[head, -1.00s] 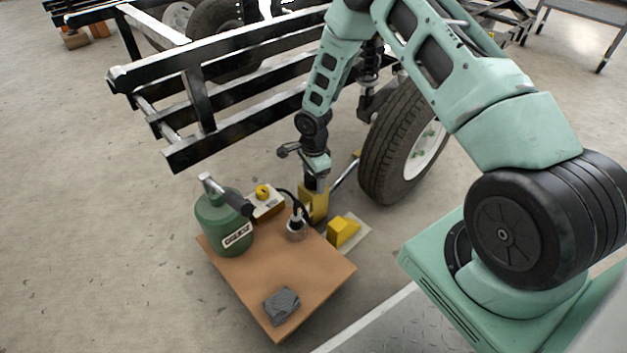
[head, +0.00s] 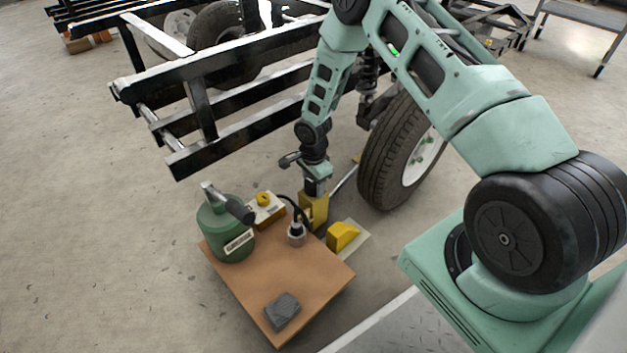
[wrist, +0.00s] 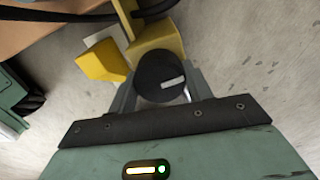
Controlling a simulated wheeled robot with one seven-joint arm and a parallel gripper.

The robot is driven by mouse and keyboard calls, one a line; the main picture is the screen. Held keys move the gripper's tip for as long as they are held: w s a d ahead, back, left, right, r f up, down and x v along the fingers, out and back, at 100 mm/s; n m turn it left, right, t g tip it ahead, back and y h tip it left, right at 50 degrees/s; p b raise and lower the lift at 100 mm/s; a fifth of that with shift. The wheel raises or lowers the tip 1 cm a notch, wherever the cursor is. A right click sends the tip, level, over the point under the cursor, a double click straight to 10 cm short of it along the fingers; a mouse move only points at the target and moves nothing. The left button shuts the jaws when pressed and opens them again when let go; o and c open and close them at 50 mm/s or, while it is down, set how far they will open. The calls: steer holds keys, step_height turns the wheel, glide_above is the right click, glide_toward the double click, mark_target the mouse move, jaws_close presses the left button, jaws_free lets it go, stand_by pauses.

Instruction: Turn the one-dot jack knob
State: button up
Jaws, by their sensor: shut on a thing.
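The yellow jack (head: 312,207) stands on the floor beside the wooden board, with a bar running from it toward the wheel. My gripper (head: 315,184) points down over the top of the jack. In the wrist view, a round black knob (wrist: 160,72) with a short pale mark sits between the two grey fingers of my gripper (wrist: 161,91), which is shut on it. The knob is hidden behind my gripper in the head view. I cannot make out a dot on it.
The wooden board (head: 285,268) holds a green canister (head: 226,232), a box with a yellow knob (head: 267,208) and a grey block (head: 282,311). A yellow wedge (head: 342,236) lies right of the jack. The tyre (head: 392,160) and black frame (head: 235,138) stand close behind.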

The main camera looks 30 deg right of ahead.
steer(key=n+p, duration=0.4)
steer(key=shift+r, duration=0.2)
steer(key=n+p, duration=0.3)
steer(key=n, duration=0.2)
steer(key=n+p, duration=0.2)
steer(key=n, duration=0.2)
steer(key=shift+f+n, duration=0.1)
steer(key=shift+n, duration=0.2)
steer(key=n+p, duration=0.1)
steer(key=n, duration=0.3)
steer(key=shift+p, duration=0.3)
steer(key=n, duration=0.4)
steer(key=shift+a+p, duration=0.1)
steer(key=shift+p, duration=0.25)
steer(key=n, duration=0.4)
steer(key=shift+f+n+p, duration=0.1)
steer(key=shift+n+p, duration=0.2)
steer(key=n, duration=0.4)
steer(key=shift+n, duration=2.3)
